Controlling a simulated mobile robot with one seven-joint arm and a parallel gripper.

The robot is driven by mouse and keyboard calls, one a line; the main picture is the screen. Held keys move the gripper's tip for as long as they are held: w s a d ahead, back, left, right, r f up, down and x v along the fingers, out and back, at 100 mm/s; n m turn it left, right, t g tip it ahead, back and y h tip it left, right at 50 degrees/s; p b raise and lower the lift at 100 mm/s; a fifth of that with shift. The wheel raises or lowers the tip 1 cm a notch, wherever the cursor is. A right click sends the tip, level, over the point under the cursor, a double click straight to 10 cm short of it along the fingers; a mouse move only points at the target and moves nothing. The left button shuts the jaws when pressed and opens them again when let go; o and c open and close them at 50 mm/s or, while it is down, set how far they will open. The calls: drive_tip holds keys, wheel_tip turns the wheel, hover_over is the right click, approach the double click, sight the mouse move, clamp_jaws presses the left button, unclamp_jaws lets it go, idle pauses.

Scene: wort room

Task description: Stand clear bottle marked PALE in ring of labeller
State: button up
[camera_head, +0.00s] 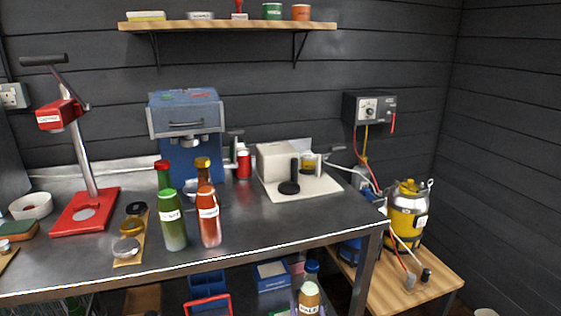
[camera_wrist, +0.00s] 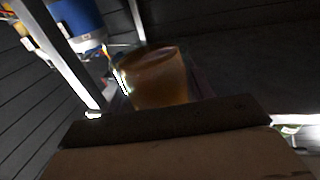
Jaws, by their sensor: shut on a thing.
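A clear bottle (camera_head: 309,290) with amber contents, a blue cap and a white label seemingly reading PALE shows at the bottom edge of the head view, in front of the bench. Its lower part is cut off. My gripper (camera_wrist: 160,112) shows only in the wrist view, shut on an amber, glassy body (camera_wrist: 158,82) that looks like this bottle. Its far finger and the grip itself are mostly hidden. What seems to be the labeller (camera_head: 276,162), a pale box on a cream base with a dark round part (camera_head: 289,187), stands at the bench's right.
Green (camera_head: 172,222) and red (camera_head: 209,218) bottles stand near the bench's (camera_head: 110,275) front edge. A red lever stand (camera_head: 85,210) is left, a blue machine (camera_head: 187,125) behind. A yellow-and-steel vessel (camera_head: 407,215) stands on a lower wooden table (camera_head: 420,285). The bench's front right is clear.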

drive_tip(key=s+a+f+h, duration=0.1)
drive_tip(key=s+a+f, duration=0.1)
drive_tip(key=f, duration=0.6)
drive_tip(key=s+a+f+m+h, duration=0.1)
drive_tip(key=s+a+f, duration=0.1)
drive_tip(key=a+f, duration=0.3)
wheel_tip(320, 180, down, 4)
drive_tip(key=shift+s+r, duration=0.1)
drive_tip(key=shift+s, duration=0.25)
